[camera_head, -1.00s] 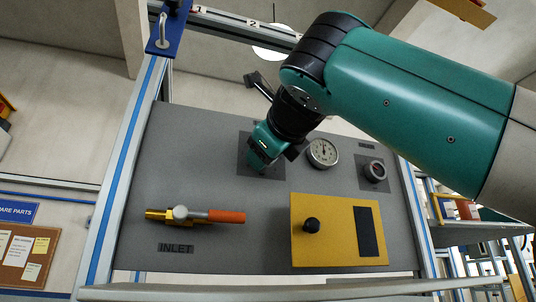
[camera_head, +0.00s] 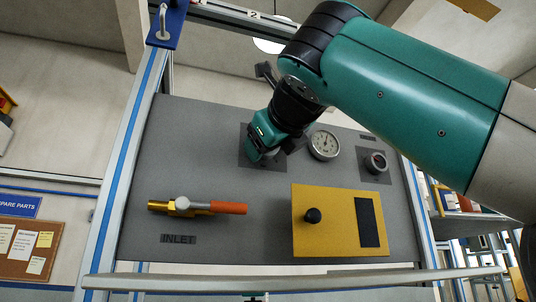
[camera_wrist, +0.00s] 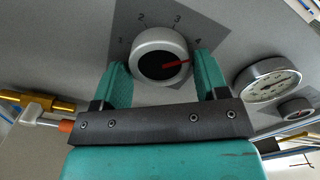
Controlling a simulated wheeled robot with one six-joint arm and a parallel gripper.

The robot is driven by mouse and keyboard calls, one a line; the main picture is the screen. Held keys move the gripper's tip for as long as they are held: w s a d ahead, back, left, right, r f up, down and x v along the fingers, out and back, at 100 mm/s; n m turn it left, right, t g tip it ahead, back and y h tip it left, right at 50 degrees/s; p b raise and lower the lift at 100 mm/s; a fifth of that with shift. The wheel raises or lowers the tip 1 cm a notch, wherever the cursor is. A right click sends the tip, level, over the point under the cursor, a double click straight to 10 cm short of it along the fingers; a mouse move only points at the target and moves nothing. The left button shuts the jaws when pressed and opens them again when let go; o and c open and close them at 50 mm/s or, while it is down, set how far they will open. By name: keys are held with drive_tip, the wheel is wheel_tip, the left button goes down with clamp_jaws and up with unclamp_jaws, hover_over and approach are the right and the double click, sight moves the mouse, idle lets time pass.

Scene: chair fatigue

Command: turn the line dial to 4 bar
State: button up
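The line dial (camera_wrist: 162,56) is a round pale knob with a black face and a red pointer, on a dark plate marked 1 to 4. In the wrist view its pointer lies to the right and slightly up, close to the 4 mark. My gripper (camera_wrist: 162,72) has one green finger on the left and one on the right of the knob, both appearing against its rim. In the head view my gripper (camera_head: 258,152) is at the dark plate (camera_head: 247,140) and hides the dial.
A round gauge (camera_head: 324,145) sits close to the right of my gripper, with a smaller round fitting (camera_head: 376,162) beyond it. Below are an inlet valve with an orange handle (camera_head: 228,208) and a yellow plate (camera_head: 338,246) with a black knob (camera_head: 313,215).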

drive_tip(key=shift+o, duration=1.1)
drive_tip(key=v, duration=1.7)
drive_tip(key=shift+s, duration=0.25)
drive_tip(key=shift+r, duration=0.1)
